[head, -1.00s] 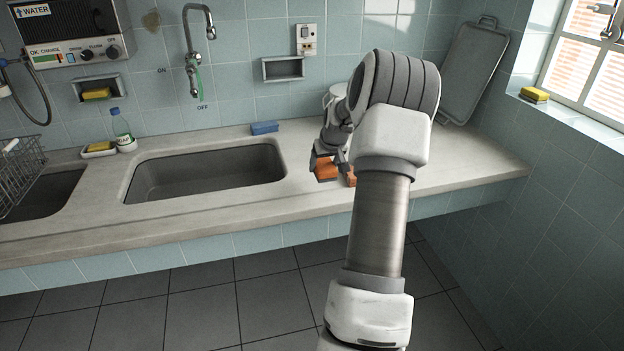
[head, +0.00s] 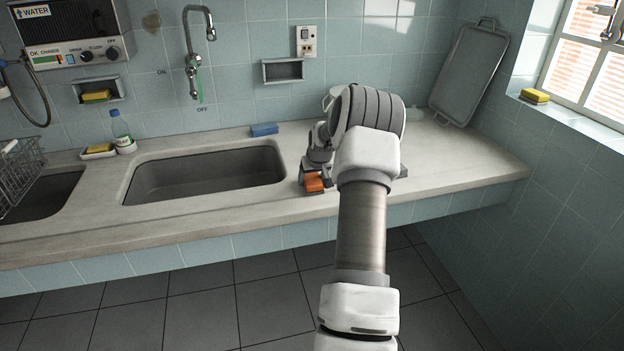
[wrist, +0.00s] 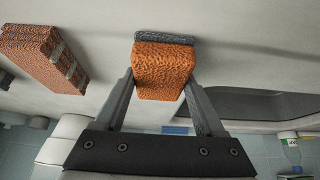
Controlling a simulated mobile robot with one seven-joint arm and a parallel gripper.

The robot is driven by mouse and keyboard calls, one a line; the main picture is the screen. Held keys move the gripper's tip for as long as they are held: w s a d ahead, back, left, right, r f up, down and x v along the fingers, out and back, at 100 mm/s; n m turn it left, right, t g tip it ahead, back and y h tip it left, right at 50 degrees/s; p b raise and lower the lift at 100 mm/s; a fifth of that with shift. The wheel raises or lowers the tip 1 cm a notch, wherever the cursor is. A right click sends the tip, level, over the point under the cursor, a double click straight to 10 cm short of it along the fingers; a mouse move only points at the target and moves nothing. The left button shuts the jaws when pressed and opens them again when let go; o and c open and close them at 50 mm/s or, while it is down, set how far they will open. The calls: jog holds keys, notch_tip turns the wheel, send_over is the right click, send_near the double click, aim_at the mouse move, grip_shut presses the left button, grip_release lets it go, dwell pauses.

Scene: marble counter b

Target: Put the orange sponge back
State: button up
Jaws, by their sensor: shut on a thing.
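An orange sponge with a grey scouring side (wrist: 165,68) is between the two fingers of my gripper (wrist: 162,85), which is shut on it. In the head view the held orange sponge (head: 314,184) shows just right of the sink, over the counter. I cannot tell whether it touches the counter. In the head view my arm hides that block.
The sink (head: 205,180) lies left of the gripper. A blue sponge (head: 264,129) lies behind it. The right wall niche (head: 283,70) looks empty; the left niche (head: 82,90) holds a yellow sponge. A bottle (head: 120,130) and a metal tray (head: 468,75) stand at the back.

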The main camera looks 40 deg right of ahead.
jog(key=shift+f, duration=0.25)
jog(key=o, duration=1.2)
jog(key=shift+r, duration=0.1)
jog(key=shift+c, duration=0.2)
jog(key=shift+s+r, duration=0.1)
jog(key=shift+r, duration=0.35)
jog(key=p+v, duration=0.1)
jog(key=v, duration=1)
jog(key=shift+s+r, duration=0.15)
jog(key=shift+r, duration=0.05)
jog(key=shift+a, duration=0.1)
